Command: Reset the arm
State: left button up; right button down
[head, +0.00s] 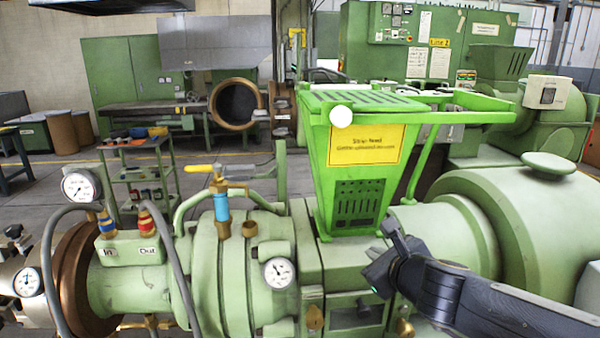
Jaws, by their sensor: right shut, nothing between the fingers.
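My right arm reaches in from the lower right, and my right gripper (383,250) is shut and empty. It is in front of the green extruder (270,250), just below and to the right of the green hopper (355,190). I cannot tell whether it touches the machine. The hopper has a grated top and a yellow label (366,145). A white ball (341,117) shows at the hopper's front upper edge; I cannot tell what it rests on. My left gripper is not in view.
Pressure gauges (278,273) and grey hoses stand out from the extruder on the left. A blue valve with a yellow handle (221,200) rises from it. A green trolley (140,180) stands behind. Control cabinets (430,45) fill the back right. Open floor shows at back left.

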jog(key=s+n+y+b, duration=0.1)
jog(key=s+n+y, duration=0.2)
jog(key=s+n, duration=0.6)
jog(key=s+d+f+n+g+h+b, duration=0.1)
jog(key=s+f+n+g, duration=0.6)
jog(key=s+f+n, duration=0.9)
jog(key=s+d+n+b, duration=0.1)
jog(key=s+d, duration=0.1)
jog(key=s, duration=0.1)
jog(key=shift+d+n+g+h, duration=0.3)
jog(key=shift+d, duration=0.05)
jog(key=shift+s+r, duration=0.1)
